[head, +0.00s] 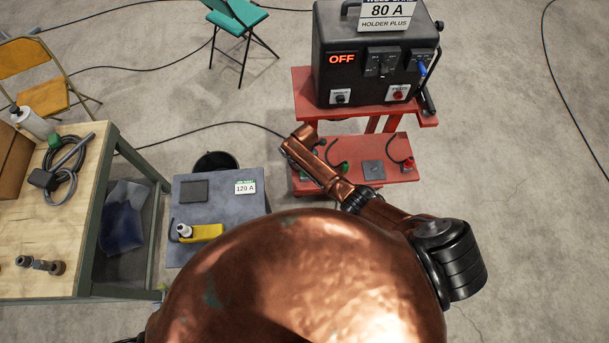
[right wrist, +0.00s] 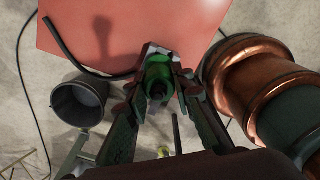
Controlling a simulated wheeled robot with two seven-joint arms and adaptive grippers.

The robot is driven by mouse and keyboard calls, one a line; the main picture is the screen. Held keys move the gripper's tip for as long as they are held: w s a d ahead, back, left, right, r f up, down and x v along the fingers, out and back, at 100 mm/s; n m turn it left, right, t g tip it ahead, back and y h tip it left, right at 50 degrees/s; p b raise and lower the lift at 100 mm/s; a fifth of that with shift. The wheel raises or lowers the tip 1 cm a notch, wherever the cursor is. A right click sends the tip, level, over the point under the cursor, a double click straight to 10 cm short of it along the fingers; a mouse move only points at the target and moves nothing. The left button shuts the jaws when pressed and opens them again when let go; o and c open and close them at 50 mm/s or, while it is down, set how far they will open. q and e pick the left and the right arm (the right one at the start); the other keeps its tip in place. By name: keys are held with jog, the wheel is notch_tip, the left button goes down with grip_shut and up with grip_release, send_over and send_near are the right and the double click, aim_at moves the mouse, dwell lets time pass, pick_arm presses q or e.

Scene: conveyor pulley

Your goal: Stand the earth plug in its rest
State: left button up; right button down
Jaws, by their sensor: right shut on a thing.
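A green plug with a dark end (right wrist: 158,76) is between the fingertips of my right gripper (right wrist: 157,62) in the right wrist view. The gripper is shut on it, with the red surface behind. No rest can be made out for certain. A grey square plate (head: 373,169) lies on that shelf, beside a red plug (head: 408,164) with a black cable. My left gripper is not in view.
A black welder (head: 345,75) reading OFF stands on the cart's upper shelf. A black bucket (head: 215,160) and a grey box (head: 225,205) are left of the cart. A wooden workbench (head: 85,230) is at the left. The floor right of the cart is mostly clear.

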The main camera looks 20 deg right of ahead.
jog(key=shift+f+b, duration=0.4)
jog(key=shift+f, duration=0.2)
jog(key=c, duration=1.6)
grip_release()
jog(key=shift+r, duration=0.1)
notch_tip(320, 180, up, 9)
jog(key=p, duration=0.9)
jog(key=shift+s, duration=0.1)
